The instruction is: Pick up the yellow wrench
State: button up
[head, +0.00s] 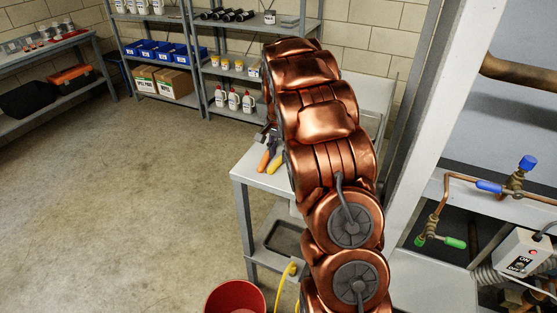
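A yellow-handled tool (278,159), which looks like the yellow wrench, lies on a light grey table (246,171) left of my copper-coloured arm. Only its handle shows clearly; its other end is hidden by my arm. An orange-handled tool (265,157) lies just to its left. My arm rises through the middle of the view and covers much of the table. Small dark grey parts show at the arm's left edge, just above the handles; I cannot tell whether they are my gripper or tool heads. My gripper's fingers cannot be made out.
A red bucket (235,298) stands on the floor at the bottom, beside a yellow hose (284,285). A rack post (430,130) and copper pipes with valves (490,187) are at right. Shelves (205,75) line the back wall. The floor at left is clear.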

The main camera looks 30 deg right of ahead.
jog(key=shift+f, duration=1.2)
grip_shut()
